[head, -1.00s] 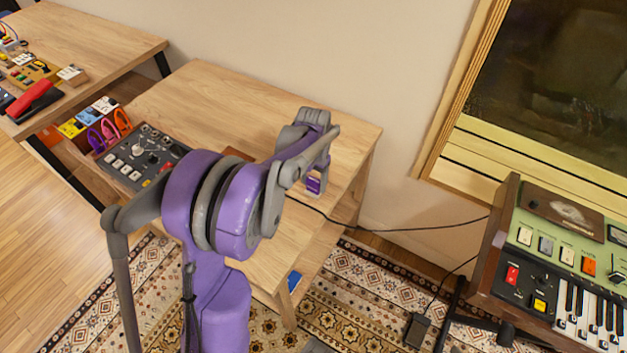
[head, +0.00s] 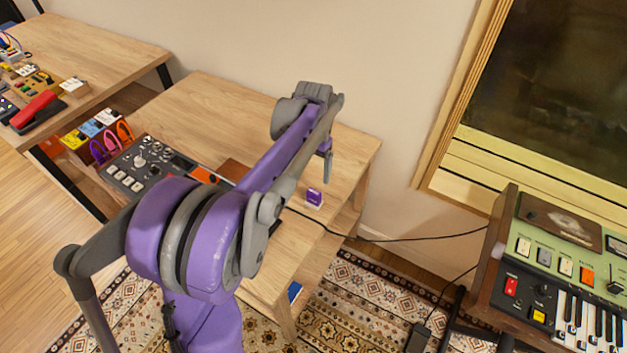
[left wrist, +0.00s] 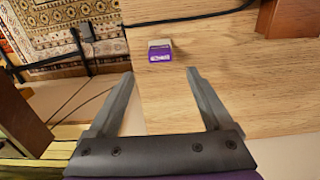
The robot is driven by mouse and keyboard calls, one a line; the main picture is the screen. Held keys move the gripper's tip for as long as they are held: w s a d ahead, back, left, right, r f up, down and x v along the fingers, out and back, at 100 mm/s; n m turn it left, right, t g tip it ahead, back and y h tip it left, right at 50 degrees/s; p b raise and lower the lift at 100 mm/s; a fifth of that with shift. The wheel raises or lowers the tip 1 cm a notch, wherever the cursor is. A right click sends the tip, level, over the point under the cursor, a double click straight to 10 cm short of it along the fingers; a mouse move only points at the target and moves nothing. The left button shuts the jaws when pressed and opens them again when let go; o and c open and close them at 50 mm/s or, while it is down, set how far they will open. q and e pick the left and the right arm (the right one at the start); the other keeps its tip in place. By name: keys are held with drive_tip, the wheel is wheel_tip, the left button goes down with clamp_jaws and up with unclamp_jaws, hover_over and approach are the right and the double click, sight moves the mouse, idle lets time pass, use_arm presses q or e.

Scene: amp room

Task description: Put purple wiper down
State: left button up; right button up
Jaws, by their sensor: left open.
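The purple wiper (head: 314,198), a small block with a pale top and white lettering on its side, rests on the wooden table (head: 215,105) near its right front edge. In the left wrist view the wiper (left wrist: 160,51) lies on the wood beyond the fingertips, with nothing touching it. My left gripper (left wrist: 159,72) is open and empty, its two fingers spread apart. In the head view the left gripper (head: 327,165) hangs above and slightly behind the wiper, partly hidden by its own arm. My right gripper is in neither view.
A black cable (head: 400,238) runs from the table past the wiper to the right. A mixer device (head: 140,165) sits at the table's left. A keyboard synth (head: 560,265) stands at right. The table's back is clear.

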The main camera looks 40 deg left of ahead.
use_arm(q)
drive_tip(key=s+d+r+t, duration=0.2)
drive_tip(key=s+d, duration=0.7)
drive_tip(key=d, duration=0.2)
drive_tip(key=s+d+f+t, duration=0.1)
drive_tip(key=s+d+f, duration=0.1)
drive_tip(key=s, duration=0.3)
drive_tip(key=s+d+f+m+t, duration=0.1)
drive_tip(key=s+d+f+t, duration=0.1)
drive_tip(key=s+d, duration=0.2)
drive_tip(key=shift+s+d+f, duration=0.4)
drive_tip(key=shift+s, duration=0.1)
drive_tip(key=shift+r, duration=0.1)
